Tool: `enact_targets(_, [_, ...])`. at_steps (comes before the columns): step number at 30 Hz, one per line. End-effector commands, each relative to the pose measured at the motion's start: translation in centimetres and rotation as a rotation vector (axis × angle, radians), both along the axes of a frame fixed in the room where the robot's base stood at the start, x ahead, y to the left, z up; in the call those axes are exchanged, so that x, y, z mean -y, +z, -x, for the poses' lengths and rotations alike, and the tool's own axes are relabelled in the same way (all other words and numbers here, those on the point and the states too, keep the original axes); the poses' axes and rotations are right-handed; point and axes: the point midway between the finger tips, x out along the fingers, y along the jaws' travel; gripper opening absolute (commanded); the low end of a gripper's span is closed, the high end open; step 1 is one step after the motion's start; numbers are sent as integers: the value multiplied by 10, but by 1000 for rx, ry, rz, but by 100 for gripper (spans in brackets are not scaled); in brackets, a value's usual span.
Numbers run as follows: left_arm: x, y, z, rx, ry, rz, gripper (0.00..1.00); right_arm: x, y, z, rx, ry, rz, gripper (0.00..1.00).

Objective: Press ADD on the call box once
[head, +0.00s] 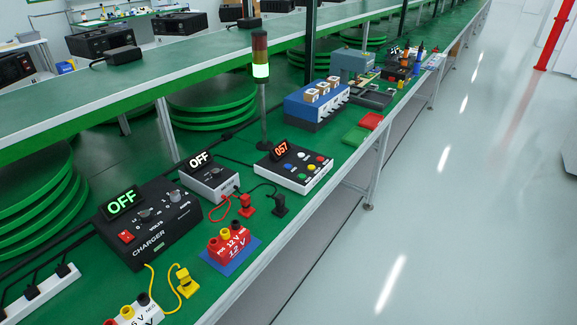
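The box with several coloured buttons, which appears to be the call box (303,183), sits on the green bench in the middle of the head view. It is white-sided with a dark top. Its small display (281,149) reads 057 in orange. The lettering is too small to read, so I cannot tell which button is ADD. Neither of my grippers is in view.
A black charger (150,240) and a smaller box (209,181), both showing OFF, stand to the left. A red 12 V block (230,246) sits in front. Green and red pads (355,136) lie to the right.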

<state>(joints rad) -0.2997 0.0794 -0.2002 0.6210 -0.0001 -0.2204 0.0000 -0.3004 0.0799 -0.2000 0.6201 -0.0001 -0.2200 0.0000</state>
Motion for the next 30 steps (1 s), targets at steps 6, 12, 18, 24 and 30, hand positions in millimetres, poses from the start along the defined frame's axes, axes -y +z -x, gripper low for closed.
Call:
enact_targets(6, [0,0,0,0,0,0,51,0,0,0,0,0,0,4])
enact_targets(12, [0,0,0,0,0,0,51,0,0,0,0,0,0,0])
enact_targets(18, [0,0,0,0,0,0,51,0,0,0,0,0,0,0])
enact_targets(24, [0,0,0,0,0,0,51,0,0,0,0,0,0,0])
enact_targets(30, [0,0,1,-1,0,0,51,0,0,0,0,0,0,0])
